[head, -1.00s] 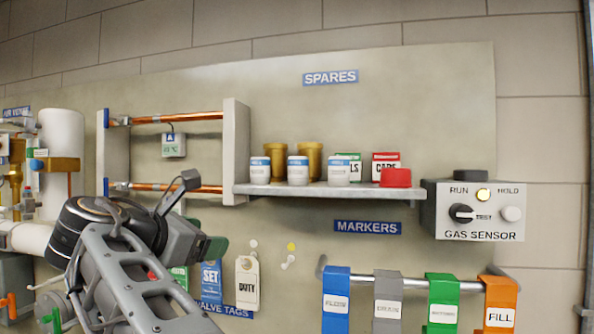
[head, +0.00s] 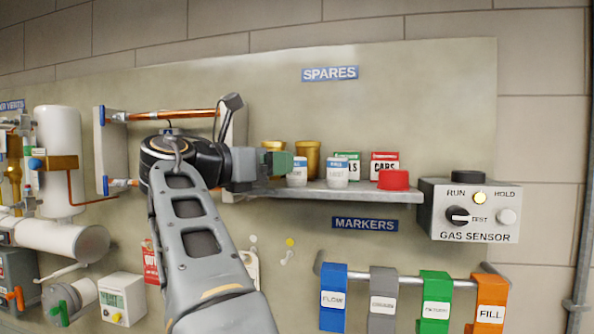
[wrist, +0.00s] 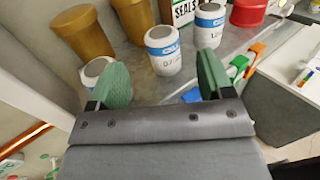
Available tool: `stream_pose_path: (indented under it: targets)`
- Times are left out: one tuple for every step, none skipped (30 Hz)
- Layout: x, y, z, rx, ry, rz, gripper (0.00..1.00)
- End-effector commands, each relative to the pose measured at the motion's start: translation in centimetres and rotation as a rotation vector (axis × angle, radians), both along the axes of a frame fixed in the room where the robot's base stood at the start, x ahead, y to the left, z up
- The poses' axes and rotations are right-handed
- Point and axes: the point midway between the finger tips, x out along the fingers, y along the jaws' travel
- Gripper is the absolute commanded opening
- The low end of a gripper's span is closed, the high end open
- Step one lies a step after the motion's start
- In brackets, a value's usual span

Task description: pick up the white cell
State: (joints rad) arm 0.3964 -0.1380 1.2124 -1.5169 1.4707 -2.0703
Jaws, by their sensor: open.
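Several white cells with blue label bands stand upright on the grey shelf. In the head view two show, a left one (head: 297,172) and a right one (head: 337,173); a third is hidden behind my gripper (head: 278,164). In the wrist view my gripper (wrist: 162,80) is open and empty. The middle white cell (wrist: 163,50) stands ahead of the gap between its green fingers. Another white cell (wrist: 95,71) is partly hidden by the left finger, and a third (wrist: 210,24) stands beyond the right finger. I see no finger closed on a cell.
Gold cylinders (head: 308,158) stand behind the cells. A green-labelled box (head: 347,163), a red-labelled box (head: 384,162) and a red cap (head: 394,180) are on the shelf (head: 370,195). Copper pipes (head: 172,115) and a side panel (head: 240,125) lie left. Coloured tags hang below.

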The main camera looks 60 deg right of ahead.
Motion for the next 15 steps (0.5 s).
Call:
stream_pose_path:
  targets:
    - [-0.1, -0.2, 0.0, 0.000, 0.000, -0.001, 0.74]
    - [-0.2, -0.3, 0.1, 0.000, 0.000, -0.002, 0.74]
    - [-0.4, -0.7, 0.1, 0.000, 0.000, -0.004, 0.74]
    - [-0.5, -1.0, 0.2, 0.000, 0.000, -0.004, 0.74]
    - [-0.7, -1.4, 0.2, 0.001, 0.000, -0.005, 0.74]
    - [-0.8, -2.0, 0.3, 0.001, 0.001, -0.005, 0.74]
    - [-1.0, -2.5, 0.3, 0.001, 0.002, -0.006, 0.74]
    - [-1.1, -2.9, 0.3, 0.001, 0.002, -0.005, 0.74]
    - [-1.3, -3.4, 0.2, 0.001, 0.001, -0.005, 0.74]
    - [-1.3, -3.7, 0.2, 0.001, 0.000, -0.004, 0.74]
    - [-1.4, -4.0, 0.2, 0.000, 0.000, -0.004, 0.74]
    - [-1.5, -4.3, 0.2, 0.000, 0.000, -0.003, 0.74]
    - [-1.6, -4.6, 0.1, 0.000, 0.000, -0.003, 0.74]
    - [-1.6, -4.7, 0.1, 0.000, 0.000, -0.002, 0.74]
    - [-1.6, -4.9, 0.1, 0.000, 0.000, -0.002, 0.74]
